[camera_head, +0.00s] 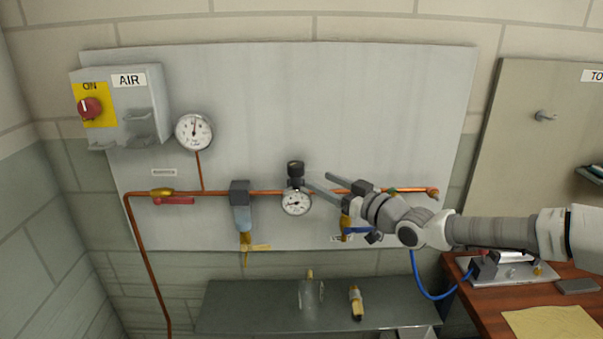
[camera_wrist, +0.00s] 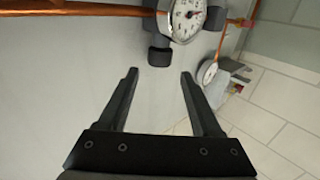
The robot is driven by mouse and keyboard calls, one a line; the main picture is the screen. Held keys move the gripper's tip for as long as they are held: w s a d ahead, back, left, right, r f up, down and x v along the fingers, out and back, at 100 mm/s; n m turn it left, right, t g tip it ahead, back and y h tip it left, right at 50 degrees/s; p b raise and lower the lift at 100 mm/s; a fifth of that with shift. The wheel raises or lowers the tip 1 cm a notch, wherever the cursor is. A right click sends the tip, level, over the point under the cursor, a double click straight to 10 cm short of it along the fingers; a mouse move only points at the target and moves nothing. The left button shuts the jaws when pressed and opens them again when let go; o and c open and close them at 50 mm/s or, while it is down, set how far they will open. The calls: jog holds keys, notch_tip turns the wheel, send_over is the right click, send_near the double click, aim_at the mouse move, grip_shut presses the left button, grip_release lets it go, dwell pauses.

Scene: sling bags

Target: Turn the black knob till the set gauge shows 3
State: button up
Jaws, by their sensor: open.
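The black knob (camera_head: 295,167) stands on top of the regulator on the copper pipe. The set gauge (camera_head: 296,203), a small white dial, sits just below it; its numbers are too small to read for sure. In the wrist view the knob (camera_wrist: 160,56) lies just beyond my fingertips, roughly in line with the gap between them, and the set gauge (camera_wrist: 186,16) is partly cut by the top edge. My gripper (camera_head: 317,180) reaches in from the right, close to the knob. Its fingers (camera_wrist: 160,72) are apart with nothing between them.
A larger gauge (camera_head: 194,132) and an AIR box (camera_head: 140,100) with a red switch (camera_head: 89,108) are at left. A shelf (camera_head: 240,300) is below.

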aim_at(302, 172)
jog(key=x, duration=0.8)
grip_shut()
